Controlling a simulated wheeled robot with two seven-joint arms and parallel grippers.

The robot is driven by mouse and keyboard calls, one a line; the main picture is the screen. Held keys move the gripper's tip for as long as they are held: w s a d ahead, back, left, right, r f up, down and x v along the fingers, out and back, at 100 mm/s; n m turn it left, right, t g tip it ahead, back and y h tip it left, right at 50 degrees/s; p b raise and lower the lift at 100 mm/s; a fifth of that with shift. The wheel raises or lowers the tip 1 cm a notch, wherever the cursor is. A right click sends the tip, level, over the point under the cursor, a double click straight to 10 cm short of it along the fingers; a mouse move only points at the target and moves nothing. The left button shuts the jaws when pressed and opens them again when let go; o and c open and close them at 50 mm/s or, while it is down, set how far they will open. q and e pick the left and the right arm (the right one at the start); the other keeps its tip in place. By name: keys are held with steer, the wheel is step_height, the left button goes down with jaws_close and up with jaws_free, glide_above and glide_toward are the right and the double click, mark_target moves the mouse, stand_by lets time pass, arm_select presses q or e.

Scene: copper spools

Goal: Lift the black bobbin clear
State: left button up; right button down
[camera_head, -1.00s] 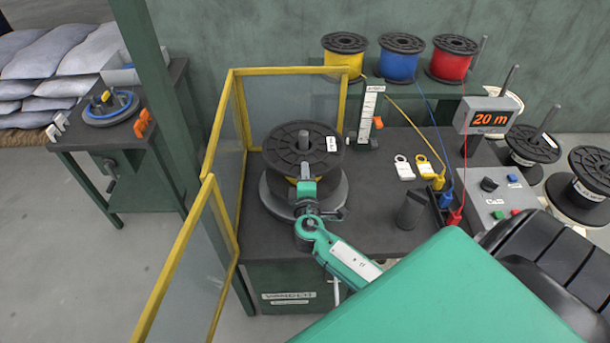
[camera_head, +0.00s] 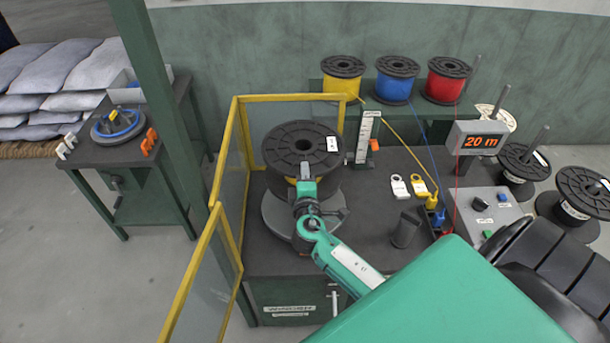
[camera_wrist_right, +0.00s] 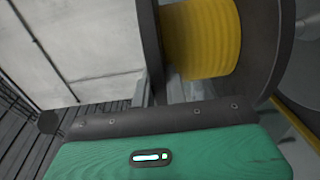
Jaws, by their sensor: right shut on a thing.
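The black bobbin (camera_head: 285,148) with yellow wire is at the middle of the bench in the head view. It is above the round grey turntable (camera_head: 278,222), with its top flange roughly level. Its centre hole looks dark, and no spindle tip shows through it. My right gripper (camera_head: 304,178) is at the bobbin's near side, shut on it. In the right wrist view, the bobbin (camera_wrist_right: 205,38) shows its yellow winding between black flanges, close to the gripper. The gap below the bobbin is partly hidden by my gripper. My left gripper is not in view.
Yellow-framed clear guards (camera_head: 222,262) stand left of and behind the turntable. A white gauge (camera_head: 366,138) stands behind right. Yellow, blue and red spools (camera_head: 397,80) sit on the back shelf. Dark spools stand on spindles at right.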

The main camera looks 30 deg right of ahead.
step_height(320, 180, up, 11)
steer(key=p, duration=0.8)
steer(key=shift+r, duration=0.1)
